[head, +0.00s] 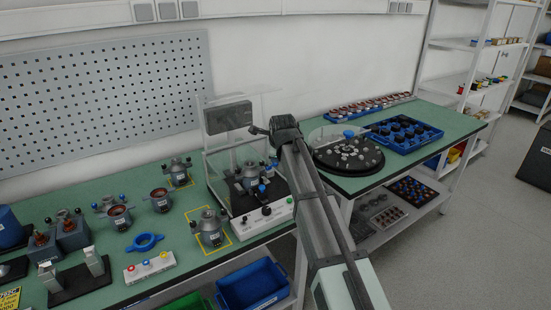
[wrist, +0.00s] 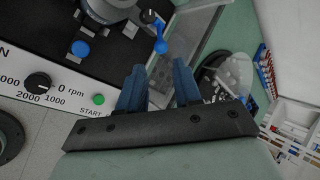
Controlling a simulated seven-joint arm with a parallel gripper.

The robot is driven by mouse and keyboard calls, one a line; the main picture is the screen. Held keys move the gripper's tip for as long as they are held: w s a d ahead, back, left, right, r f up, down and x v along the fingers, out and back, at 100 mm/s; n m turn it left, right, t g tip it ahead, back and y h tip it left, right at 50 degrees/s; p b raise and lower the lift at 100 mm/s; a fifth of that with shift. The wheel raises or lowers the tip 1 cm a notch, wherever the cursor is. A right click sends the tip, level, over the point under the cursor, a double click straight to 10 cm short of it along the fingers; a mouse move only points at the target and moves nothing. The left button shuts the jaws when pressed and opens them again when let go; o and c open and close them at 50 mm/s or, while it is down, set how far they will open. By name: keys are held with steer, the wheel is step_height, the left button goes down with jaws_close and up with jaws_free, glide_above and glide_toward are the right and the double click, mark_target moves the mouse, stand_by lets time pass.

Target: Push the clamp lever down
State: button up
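The test station (head: 245,215) stands on the green bench, with a grey stator (head: 248,180) in it. The stator's body shows in part in the wrist view (wrist: 108,8). My gripper (wrist: 159,70) has two blue fingers, apart with an empty gap. The fingertips are close to the lever's blue end in the wrist view; whether they touch it I cannot tell.
A clear guard (head: 222,150) frames the station. A round dark turntable (head: 345,160) stands on the right bench. More stators and a blue ring (head: 145,242) lie left.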

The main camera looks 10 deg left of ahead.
steer(key=shift+s+d+r, duration=0.15)
steer(key=shift+s+r, duration=0.2)
steer(key=shift+r, duration=0.2)
steer(key=shift+c, duration=0.2)
